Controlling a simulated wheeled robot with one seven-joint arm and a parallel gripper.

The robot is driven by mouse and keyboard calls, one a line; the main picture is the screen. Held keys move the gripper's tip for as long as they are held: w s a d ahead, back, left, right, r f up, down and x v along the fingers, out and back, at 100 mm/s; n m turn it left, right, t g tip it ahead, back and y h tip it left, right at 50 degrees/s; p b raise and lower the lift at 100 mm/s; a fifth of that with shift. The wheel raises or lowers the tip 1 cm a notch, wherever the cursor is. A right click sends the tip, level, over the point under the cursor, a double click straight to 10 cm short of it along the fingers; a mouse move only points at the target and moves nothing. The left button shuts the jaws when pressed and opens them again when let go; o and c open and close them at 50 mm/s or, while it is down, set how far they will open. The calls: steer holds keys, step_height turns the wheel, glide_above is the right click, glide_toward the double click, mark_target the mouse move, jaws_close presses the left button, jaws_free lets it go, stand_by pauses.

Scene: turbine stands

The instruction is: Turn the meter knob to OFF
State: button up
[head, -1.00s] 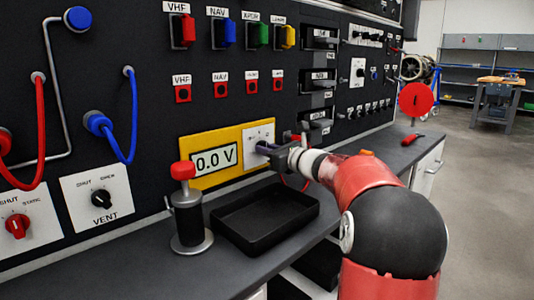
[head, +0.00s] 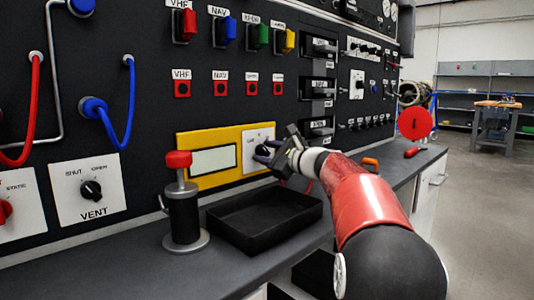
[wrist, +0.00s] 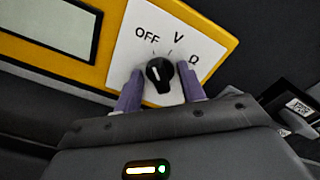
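The meter is a yellow panel (head: 188,146) with a grey display (head: 214,161) that shows no digits. On its white plate (wrist: 126,62), marked OFF, V and Ω, sits a round black knob (wrist: 159,83). In the head view my gripper (head: 264,153) is at the plate and hides most of the knob.
A black tray (head: 222,238) lies on the bench below the meter, beside a dark cylinder with a red cap (head: 184,215). The VENT knob (head: 92,190) is left on the panel.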

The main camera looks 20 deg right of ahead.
mark_target(267, 152)
steer(key=shift+o, duration=0.7)
steer(key=shift+b+v, duration=0.9)
steer(key=shift+v, duration=1.6)
